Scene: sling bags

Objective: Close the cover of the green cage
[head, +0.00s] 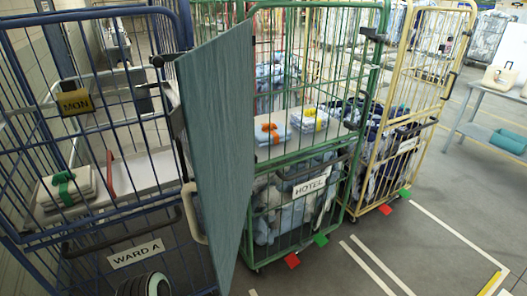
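The green cage (291,160) stands in the middle of the head view, with a white HOTEL label (310,186) on its lower front. A flat blue-grey panel (217,140), which looks like its cover, stands upright at the cage's left front edge. It sticks out toward me, and the upper front of the cage looks uncovered. Its hinge side is hard to make out. A cream handle (193,213) shows at the panel's left edge. White folded stacks with orange (269,134) and yellow (309,117) bands lie on the cage's shelf.
A blue cage (137,255) labelled WARD A stands close on the left, partly behind the panel. A yellow cage (421,90) stands close on the right. Open floor with white lines (440,230) lies at front right. A grey table (487,92) stands at far right.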

